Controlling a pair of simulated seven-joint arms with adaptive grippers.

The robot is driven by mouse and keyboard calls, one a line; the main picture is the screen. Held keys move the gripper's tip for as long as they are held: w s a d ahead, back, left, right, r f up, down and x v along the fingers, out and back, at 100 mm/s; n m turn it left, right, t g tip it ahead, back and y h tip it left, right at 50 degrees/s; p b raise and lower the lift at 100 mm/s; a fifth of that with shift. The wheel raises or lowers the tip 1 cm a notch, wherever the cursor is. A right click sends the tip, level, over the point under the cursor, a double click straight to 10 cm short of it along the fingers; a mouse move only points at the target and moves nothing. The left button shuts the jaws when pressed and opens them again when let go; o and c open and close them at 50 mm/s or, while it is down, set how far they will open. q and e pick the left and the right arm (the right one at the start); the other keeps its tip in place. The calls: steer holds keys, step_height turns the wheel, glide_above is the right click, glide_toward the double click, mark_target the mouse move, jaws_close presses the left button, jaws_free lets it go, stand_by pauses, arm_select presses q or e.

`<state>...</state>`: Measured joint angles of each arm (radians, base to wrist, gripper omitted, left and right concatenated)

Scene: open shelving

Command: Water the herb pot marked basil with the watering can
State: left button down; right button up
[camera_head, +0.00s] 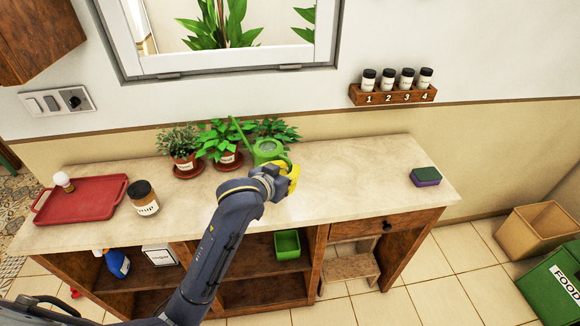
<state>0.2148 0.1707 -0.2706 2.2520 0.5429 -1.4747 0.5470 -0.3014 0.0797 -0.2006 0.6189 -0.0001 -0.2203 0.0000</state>
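A green watering can (267,150) is at the back of the counter, right of the potted herbs, its spout pointing up and left across the middle plant. My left gripper (292,178), with yellow fingers, is at the can's near right side by its handle. Whether the fingers are closed on the handle, or the can is off the counter, I cannot tell. Three herbs stand in a row: a left pot (185,163), a middle pot (229,159) and a right plant (277,129) whose pot is hidden behind the can. The pot labels are too small to read. My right gripper is out of view.
The counter (345,180) is clear right of my gripper up to a sponge (425,176). A jar (143,197) and a red tray (82,200) are on the left. A rack of numbered jars (392,96) is on the wall. A window frame (225,62) is behind the plants.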

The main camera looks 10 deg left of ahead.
arm_select(q)
step_height(320, 180, up, 8)
steer(key=w+n+g+h, duration=0.1)
steer(key=n, duration=0.2)
steer(key=shift+a+f+n+h, duration=0.25)
steer(key=shift+a+n+h, duration=0.05)
steer(key=shift+a, duration=0.1)
steer(key=shift+w, duration=0.1)
steer(key=shift+a, duration=0.15)
stand_by(1.0)
steer(key=shift+a, duration=0.65)
steer(key=shift+d+f, duration=0.1)
